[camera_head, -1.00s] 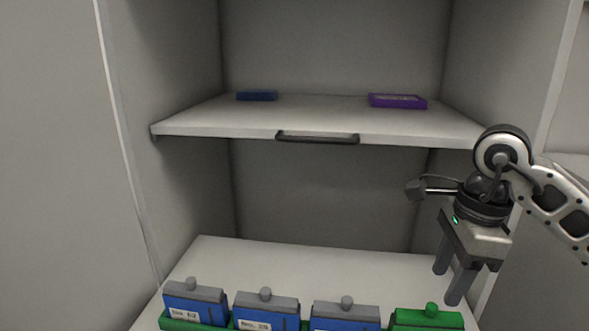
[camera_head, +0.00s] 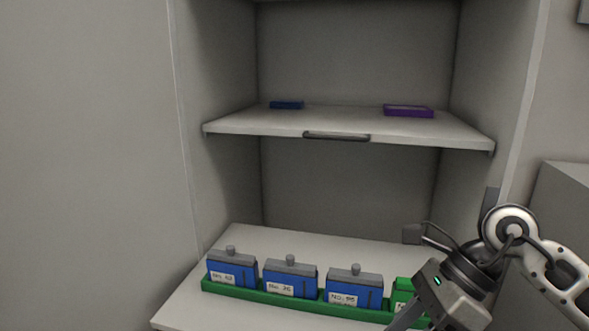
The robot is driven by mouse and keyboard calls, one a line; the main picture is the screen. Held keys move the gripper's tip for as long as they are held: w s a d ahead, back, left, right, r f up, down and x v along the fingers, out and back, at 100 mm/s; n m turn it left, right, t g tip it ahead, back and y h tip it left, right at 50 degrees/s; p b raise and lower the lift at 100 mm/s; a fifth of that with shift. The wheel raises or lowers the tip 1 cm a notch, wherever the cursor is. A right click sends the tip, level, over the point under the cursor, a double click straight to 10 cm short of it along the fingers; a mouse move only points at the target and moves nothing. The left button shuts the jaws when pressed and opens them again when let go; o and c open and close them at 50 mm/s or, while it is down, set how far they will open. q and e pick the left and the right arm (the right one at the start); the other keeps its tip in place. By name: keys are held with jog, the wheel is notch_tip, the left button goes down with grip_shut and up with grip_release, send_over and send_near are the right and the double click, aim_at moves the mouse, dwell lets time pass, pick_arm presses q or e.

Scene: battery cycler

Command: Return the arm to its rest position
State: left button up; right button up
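My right arm comes in from the right edge. Its gripper (camera_head: 415,322) points down at the lower right, in front of the green battery, and its fingertips run to the picture's bottom edge. How far apart its fingers are does not show clearly. My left gripper is out of view. Three blue batteries with grey tops, the left one (camera_head: 231,269), the middle one (camera_head: 290,278) and the right one (camera_head: 354,291), stand upright in a green tray (camera_head: 250,294). The green battery (camera_head: 401,291) at the tray's right end is partly hidden by my gripper.
The cabinet's upper shelf (camera_head: 290,122) has a dark handle (camera_head: 336,136) on its front edge. A flat dark blue piece (camera_head: 287,105) and a purple piece (camera_head: 408,111) lie on it. The lower shelf (camera_head: 290,243) is clear behind the tray. A grey box (camera_head: 565,200) stands at the right.

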jog(key=s+a+r+m+t+y, duration=0.25)
jog(key=a+r+m+y, duration=0.25)
jog(key=a+m+y, duration=0.65)
jog(key=w+d+f+m+t+h, duration=0.2)
jog(key=d+f+m+t+h, duration=0.45)
jog(key=m, duration=0.85)
jog(key=w+d+f+m+t+h, duration=0.1)
jog(key=d+f+m+t+h, duration=0.2)
jog(key=f+m+t+h, duration=0.95)
jog(key=s+d+f+m+g+y, duration=0.1)
jog(key=s+f+m+g+y, duration=0.2)
jog(key=s+f+m+g, duration=0.5)
jog(key=s+m+g, duration=0.1)
jog(key=m, duration=0.1)
jog(key=shift+s+f+m+y, duration=0.2)
jog(key=shift+f+m+y, duration=0.1)
jog(key=shift+y, duration=0.05)
jog(key=shift+d, duration=0.1)
jog(key=shift+c, duration=0.4)
